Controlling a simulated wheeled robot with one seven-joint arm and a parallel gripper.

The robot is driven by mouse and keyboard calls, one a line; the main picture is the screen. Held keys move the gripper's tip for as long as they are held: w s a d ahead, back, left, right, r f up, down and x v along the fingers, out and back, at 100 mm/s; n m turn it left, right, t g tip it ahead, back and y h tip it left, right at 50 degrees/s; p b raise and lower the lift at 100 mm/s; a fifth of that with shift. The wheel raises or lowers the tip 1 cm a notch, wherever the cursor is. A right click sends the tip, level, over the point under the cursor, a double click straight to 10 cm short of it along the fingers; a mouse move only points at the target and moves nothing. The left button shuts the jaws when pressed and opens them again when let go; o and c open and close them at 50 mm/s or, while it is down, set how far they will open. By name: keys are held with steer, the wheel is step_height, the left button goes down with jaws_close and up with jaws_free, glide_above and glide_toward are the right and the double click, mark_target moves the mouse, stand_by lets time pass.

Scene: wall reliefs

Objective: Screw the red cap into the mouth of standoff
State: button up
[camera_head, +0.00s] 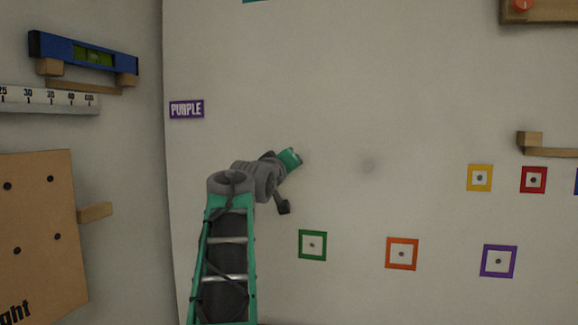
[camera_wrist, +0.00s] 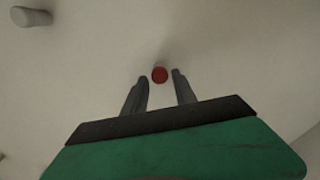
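In the wrist view, the small round red cap (camera_wrist: 160,75) shows between the fingertips of my gripper (camera_wrist: 159,77). The two dark fingers are apart, with a narrow gap visible on each side of the cap. I cannot tell whether the cap lies between the fingers or just beyond them. A pale grey cylinder (camera_wrist: 31,17), which may be the standoff, sticks out at the wrist view's upper left. My fingers and the cap are not visible there.
Several coloured square frames hang on the wall, among them green (camera_head: 312,245), orange (camera_head: 401,253) and purple (camera_head: 498,261). A PURPLE label (camera_head: 186,109) is left of my arm. A wooden ledge (camera_head: 550,151) juts out at right. A blue level (camera_head: 82,52) is at upper left.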

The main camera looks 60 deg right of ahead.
steer(key=n+p, duration=0.2)
steer(key=n, duration=0.5)
steer(key=n+p, duration=0.3)
steer(key=n, duration=0.3)
steer(key=f+n+p, duration=0.1)
steer(key=n+p, duration=0.2)
steer(key=n, duration=0.4)
steer(key=shift+n, duration=0.3)
steer(key=shift+r, duration=0.1)
jaws_close()
steer(key=shift+w+m+b, duration=0.1)
steer(key=shift+m+b, duration=0.35)
steer(key=shift+m, duration=0.05)
steer(key=shift+c, duration=0.6)
jaws_free()
steer(key=o, duration=0.4)
